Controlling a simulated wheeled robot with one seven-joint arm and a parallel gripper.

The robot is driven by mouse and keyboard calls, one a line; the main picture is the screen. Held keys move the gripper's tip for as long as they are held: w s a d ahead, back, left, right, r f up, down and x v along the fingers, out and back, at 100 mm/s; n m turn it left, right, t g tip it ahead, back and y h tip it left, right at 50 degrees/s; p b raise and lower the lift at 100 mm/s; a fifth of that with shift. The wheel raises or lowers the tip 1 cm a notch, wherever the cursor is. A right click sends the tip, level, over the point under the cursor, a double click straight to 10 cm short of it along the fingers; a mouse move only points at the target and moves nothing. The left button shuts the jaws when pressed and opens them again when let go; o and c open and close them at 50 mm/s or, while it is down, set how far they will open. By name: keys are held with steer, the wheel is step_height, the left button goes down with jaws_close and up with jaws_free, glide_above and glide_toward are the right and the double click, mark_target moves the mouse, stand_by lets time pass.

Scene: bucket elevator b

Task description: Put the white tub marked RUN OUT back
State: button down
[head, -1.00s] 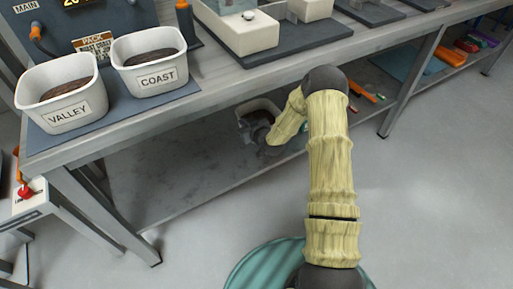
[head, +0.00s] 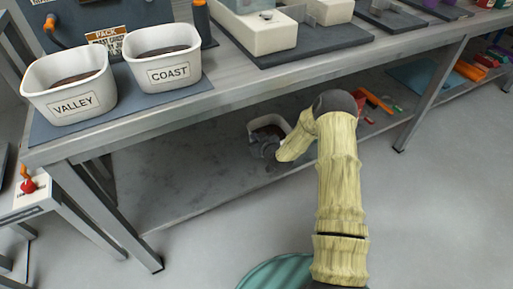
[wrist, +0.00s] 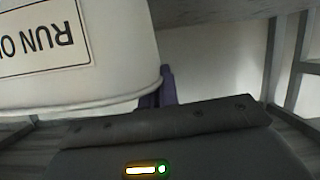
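The white tub (head: 264,122) marked RUN OUT is at the lower shelf under the bench, partly hidden by my gripper and with dark contents. In the wrist view the tub (wrist: 110,65) fills the upper left, very close, its label upside down and cut off by the picture edge. My gripper (head: 265,148) is at the tub's near side. The wrist view shows the dark gripper body along the bottom, just below the tub's rim. A small purple piece shows beside the tub; I cannot tell whether it is a finger. The fingers' closure is hidden.
The lower shelf (head: 205,185) is clear to the left of the tub. Orange tools (head: 375,101) lie to its right. On the bench above, tubs marked VALLEY (head: 75,105) and COAST (head: 168,73) stand on a dark mat. Bench legs (head: 430,95) flank the shelf.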

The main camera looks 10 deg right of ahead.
steer(key=shift+r, duration=0.1)
steer(key=shift+f+b, duration=0.75)
steer(key=shift+f, duration=1.1)
steer(key=shift+f, duration=0.2)
steer(key=c, duration=1.6)
jaws_free()
steer(key=shift+c, duration=0.2)
steer(key=p+v, duration=0.4)
steer(key=v, duration=0.8)
steer(key=shift+r+p, duration=0.2)
steer(key=shift+p, duration=0.15)
